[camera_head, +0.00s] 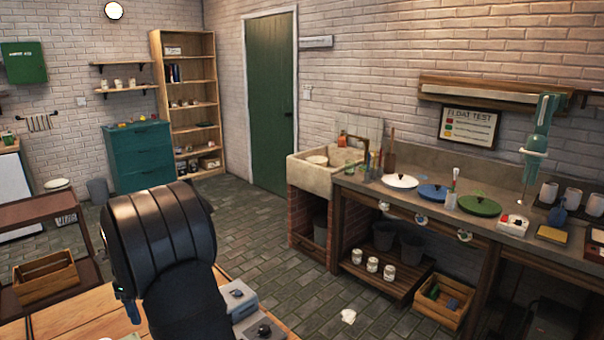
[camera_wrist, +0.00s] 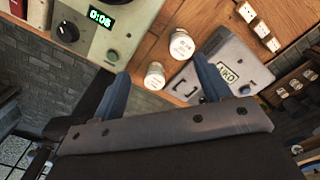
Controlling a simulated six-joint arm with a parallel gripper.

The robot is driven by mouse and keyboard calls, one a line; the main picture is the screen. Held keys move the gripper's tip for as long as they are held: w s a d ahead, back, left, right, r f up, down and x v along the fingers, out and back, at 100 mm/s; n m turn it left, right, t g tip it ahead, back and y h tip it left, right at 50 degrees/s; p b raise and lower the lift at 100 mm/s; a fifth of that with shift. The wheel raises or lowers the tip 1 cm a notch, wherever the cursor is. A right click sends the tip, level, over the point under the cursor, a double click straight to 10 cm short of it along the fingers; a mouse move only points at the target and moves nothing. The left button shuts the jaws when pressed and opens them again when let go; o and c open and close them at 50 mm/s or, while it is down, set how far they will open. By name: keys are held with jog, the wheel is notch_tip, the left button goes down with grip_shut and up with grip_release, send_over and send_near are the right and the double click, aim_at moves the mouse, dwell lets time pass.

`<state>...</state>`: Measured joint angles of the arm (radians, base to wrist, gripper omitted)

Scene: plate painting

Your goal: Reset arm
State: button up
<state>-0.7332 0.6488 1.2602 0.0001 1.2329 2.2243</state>
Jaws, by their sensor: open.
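My gripper (camera_wrist: 158,92) shows in the wrist view with its two blue-grey fingers spread wide apart. Beyond the fingertips are two small white-lidded jars (camera_wrist: 181,46) on a wooden surface, apart from the fingers as far as I can tell.
In the wrist view a device with a green display (camera_wrist: 102,18) and a grey box (camera_wrist: 215,72) lie near the jars. In the head view a workbench with white, blue and green plates (camera_head: 480,205) runs along the right wall. The tiled floor (camera_head: 262,240) between is mostly clear.

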jog(key=w+a+f, duration=0.3)
jog(key=w+f, duration=0.4)
jog(key=w, duration=0.4)
jog(key=shift+m, duration=0.4)
notch_tip(320, 180, down, 8)
jog(key=shift+w+d+f, duration=0.1)
jog(key=shift+f, duration=0.75)
jog(key=shift+o, duration=0.2)
jog(key=o, duration=0.6)
jog(key=s+r+n, duration=0.4)
jog(key=s+r, duration=0.9)
jog(key=s, duration=0.3)
jog(key=s+r+n, duration=0.5)
jog(key=s+r, duration=0.8)
jog(key=s, duration=0.2)
jog(key=f, duration=1)
jog(key=shift+s+a, duration=0.15)
jog(key=shift+a, duration=0.15)
